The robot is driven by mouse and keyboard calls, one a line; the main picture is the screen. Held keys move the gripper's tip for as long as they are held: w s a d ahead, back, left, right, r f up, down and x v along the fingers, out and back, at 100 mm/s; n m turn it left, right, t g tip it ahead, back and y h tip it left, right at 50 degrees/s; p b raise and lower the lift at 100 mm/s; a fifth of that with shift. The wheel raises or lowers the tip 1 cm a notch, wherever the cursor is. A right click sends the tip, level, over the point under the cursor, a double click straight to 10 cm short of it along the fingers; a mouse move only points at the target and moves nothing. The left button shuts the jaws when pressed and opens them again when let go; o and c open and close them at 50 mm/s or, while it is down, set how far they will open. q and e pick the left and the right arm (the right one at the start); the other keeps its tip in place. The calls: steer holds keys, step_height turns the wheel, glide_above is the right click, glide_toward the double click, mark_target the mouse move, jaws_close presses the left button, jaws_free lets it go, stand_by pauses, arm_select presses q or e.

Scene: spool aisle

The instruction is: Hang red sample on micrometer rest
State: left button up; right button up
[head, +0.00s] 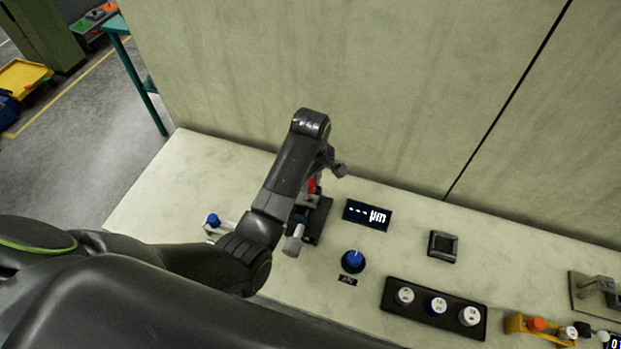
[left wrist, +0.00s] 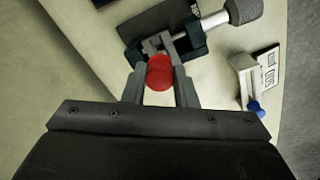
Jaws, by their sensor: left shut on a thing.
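The red sample (left wrist: 159,73) is round and sits between the fingers of my left gripper (left wrist: 158,88) in the left wrist view. A small part of the red sample (head: 312,186) shows in the head view, mostly hidden by my arm. The micrometer rest (left wrist: 190,38) is a dark frame with grey jaws and a metal thimble. The sample is right at its grey jaws; I cannot tell whether it rests on them. The micrometer rest (head: 323,217) also shows behind my left arm in the head view. My right gripper is not in view.
A dark display (head: 367,215) and a blue knob (head: 353,261) are right of the micrometer. A black tray (head: 393,300) with white-topped pieces, a square dark pad (head: 443,246) and a yellow holder (head: 515,324) stand farther right. A blue-topped part (head: 212,220) is at left. The wall rises behind.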

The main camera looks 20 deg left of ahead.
mark_target(310, 192)
arm_select(q)
steer(key=shift+f, duration=0.15)
steer(key=shift+f+b, duration=0.45)
steer(key=shift+f, duration=0.55)
steer(key=shift+f+b, duration=0.6)
steer(key=shift+f, duration=0.85)
steer(key=o, duration=1)
steer(key=shift+o, duration=0.2)
steer(key=shift+r, duration=0.1)
